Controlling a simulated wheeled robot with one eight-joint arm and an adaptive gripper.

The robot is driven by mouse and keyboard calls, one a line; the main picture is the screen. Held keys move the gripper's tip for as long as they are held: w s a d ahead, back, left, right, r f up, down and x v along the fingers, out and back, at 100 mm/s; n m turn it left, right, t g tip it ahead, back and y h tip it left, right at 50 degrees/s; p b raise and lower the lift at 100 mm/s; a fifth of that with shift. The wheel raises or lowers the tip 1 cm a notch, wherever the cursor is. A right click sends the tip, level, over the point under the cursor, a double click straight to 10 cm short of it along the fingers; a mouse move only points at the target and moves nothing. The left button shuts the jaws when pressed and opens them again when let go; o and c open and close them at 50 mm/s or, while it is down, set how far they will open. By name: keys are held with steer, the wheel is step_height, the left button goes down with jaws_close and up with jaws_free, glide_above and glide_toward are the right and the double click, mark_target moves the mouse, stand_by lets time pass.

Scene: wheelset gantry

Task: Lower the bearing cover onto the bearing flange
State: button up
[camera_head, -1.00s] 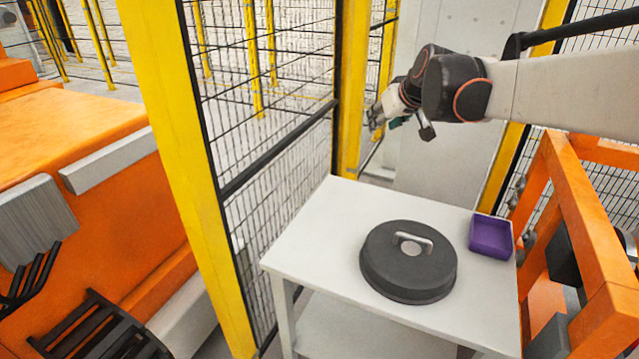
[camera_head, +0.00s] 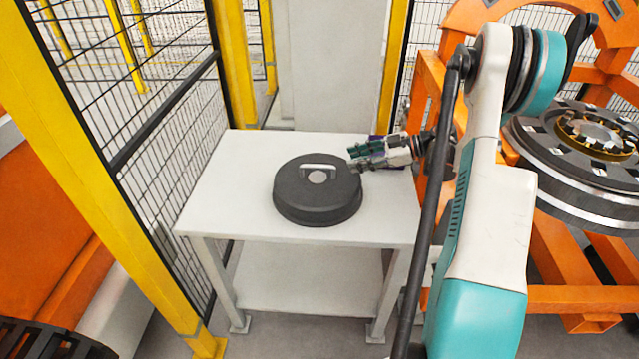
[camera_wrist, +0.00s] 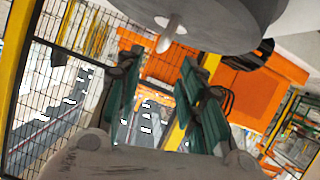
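The bearing cover (camera_head: 316,196) is a dark round lid with a light handle on top. My gripper (camera_head: 352,160) is at the right side of the cover, roughly at handle height, pointing left. In the wrist view my gripper's two green fingers (camera_wrist: 155,80) are apart with nothing between them, and the handle is beyond them. A round grey flanged part with a toothed centre (camera_head: 585,150), likely the bearing flange, sits at the right in the orange frame, partly behind my arm.
The white table (camera_head: 225,185) has free room left of the cover. Yellow-post mesh fencing (camera_head: 165,110) stands at the left. The orange frame (camera_head: 435,75) stands close to the table's right side.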

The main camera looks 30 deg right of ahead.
steer(key=b, duration=0.2)
glide_toward(315, 167)
steer(key=w+a+f, duration=0.2)
steer(key=w, duration=0.1)
steer(key=shift+w+a+f, duration=0.1)
steer(key=shift+a+f, duration=0.05)
steer(key=shift+f, duration=0.2)
steer(key=shift+a+r+b+x, duration=0.15)
steer(key=shift+b+x, duration=0.45)
steer(key=shift+x, duration=0.8)
steer(key=shift+a+r+b+x, duration=0.1)
steer(key=shift+b+x, duration=0.45)
steer(key=shift+x, duration=0.9)
steer(key=shift+d, duration=0.1)
steer(key=shift+c, duration=0.6)
jaws_close()
steer(key=shift+r, duration=0.1)
